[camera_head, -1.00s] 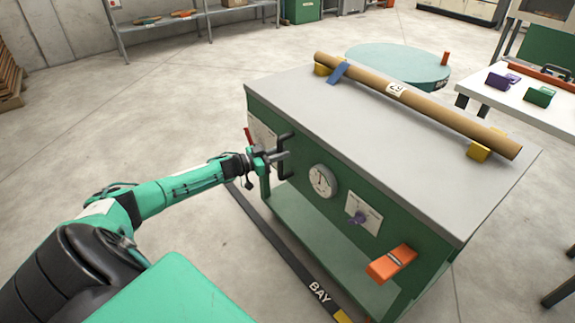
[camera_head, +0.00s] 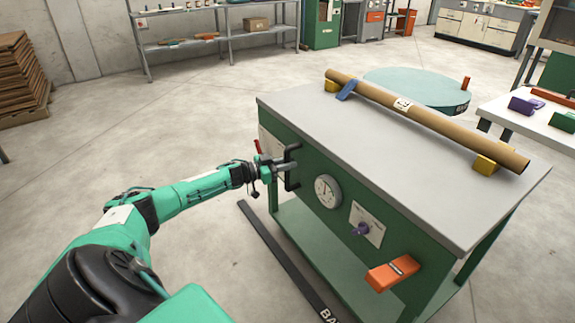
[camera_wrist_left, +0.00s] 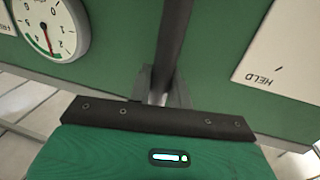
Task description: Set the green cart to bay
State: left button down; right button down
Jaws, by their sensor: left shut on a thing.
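The green cart (camera_head: 440,196) has a grey top and stands in the middle right of the head view. A black upright handle (camera_head: 291,181) is on its near panel, at the left end. My left gripper (camera_head: 285,163) is shut on this handle. In the left wrist view the dark handle (camera_wrist_left: 174,35) runs between the fingers (camera_wrist_left: 162,88). A dark floor strip (camera_head: 283,257) with partly cut-off BAY lettering lies along the cart's near side, a little apart from its base. My right gripper is not in view.
A brown tube (camera_head: 430,118) rests on the cart top in yellow blocks. The near panel carries a gauge (camera_head: 327,191), a purple knob (camera_head: 361,229) and an orange lever (camera_head: 392,273). A round teal table (camera_head: 415,87) stands close behind.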

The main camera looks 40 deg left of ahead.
pick_arm(q)
jog(key=c, duration=1.3)
grip_release()
jog(key=shift+c, duration=0.2)
